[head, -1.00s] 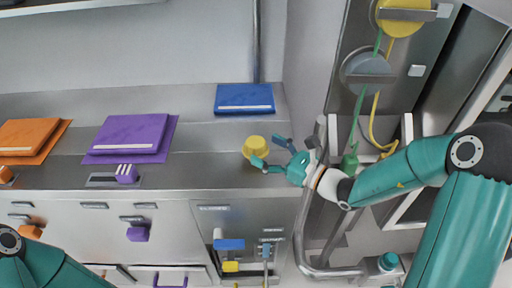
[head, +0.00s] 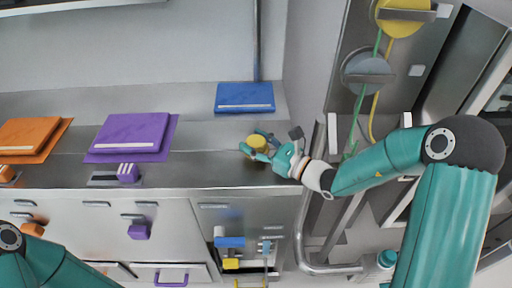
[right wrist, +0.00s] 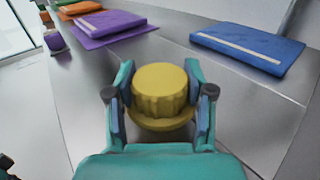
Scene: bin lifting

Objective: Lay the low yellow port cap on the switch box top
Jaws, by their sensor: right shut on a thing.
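The low yellow port cap (head: 257,141) is round with a ribbed side and a wider flange at its base. It is at the steel counter, in front of the blue flat box. My right gripper (head: 258,147) is shut on it. In the right wrist view the cap (right wrist: 160,88) sits upright between the two fingers of the right gripper (right wrist: 160,100). I cannot tell whether it touches the counter. My left gripper is out of view; only part of the left arm shows at lower left. I cannot tell which surface is the switch box top.
On the steel counter (head: 205,165) lie a blue flat box (head: 244,95), a purple one (head: 132,133) and an orange one (head: 32,134). Steel between the purple and blue boxes is clear. A wall panel at right carries yellow (head: 403,20) and grey (head: 367,70) discs with cables.

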